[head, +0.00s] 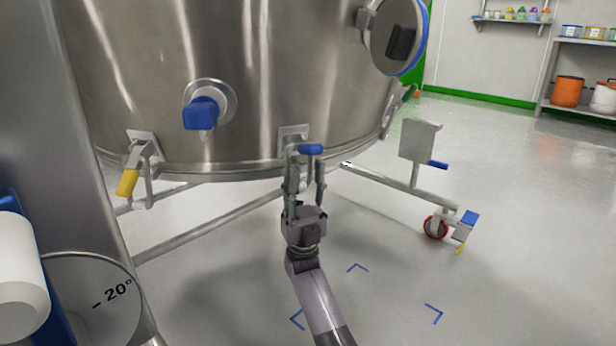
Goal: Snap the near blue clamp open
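A blue clamp handle (311,149) sits on a metal bracket at the lower rim of the large steel vessel (270,70). My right gripper (306,168) points up at it from below. Its two fingers are spread, with a gap between them, just under and beside the handle. I cannot tell whether a finger touches the clamp. The gripper partly hides the clamp's lower part. A yellow-handled clamp (128,182) hangs on the same rim to the left. My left gripper is not in view.
A blue-capped fitting (201,113) sticks out of the vessel wall. A frame leg with a red caster (435,227) stands at right. A steel column with a "-20°" dial (90,300) fills the left. The floor around my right arm is clear.

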